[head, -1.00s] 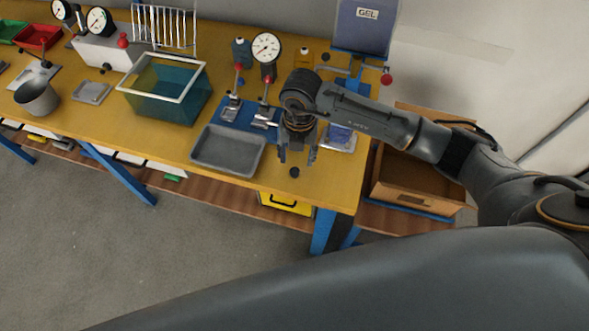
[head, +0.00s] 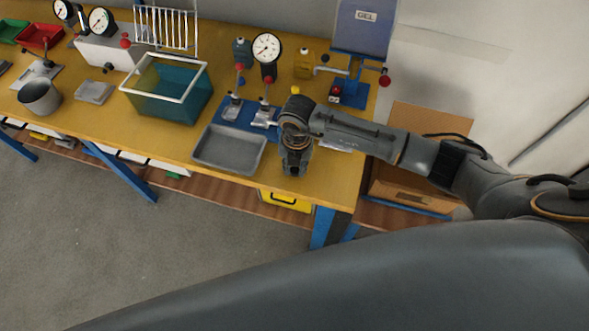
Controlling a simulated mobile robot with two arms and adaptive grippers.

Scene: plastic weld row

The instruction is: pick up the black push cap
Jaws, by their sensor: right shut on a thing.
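My right gripper (head: 291,171) points down at the front right of the yellow workbench (head: 230,189), just right of the grey tray. It is shut on the black push cap, low at the bench top near the front edge. The cap is small, dark and round, and the fingers hide it nearly fully in the head view. I cannot tell whether it still touches the bench. My left gripper is not in view.
The grey tray (head: 228,151) lies close to the left of the gripper. Behind stand lever fixtures on a blue plate (head: 240,120), a dial gauge (head: 267,47) and the blue GEL press (head: 361,32). A teal bin (head: 168,104) stands further left.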

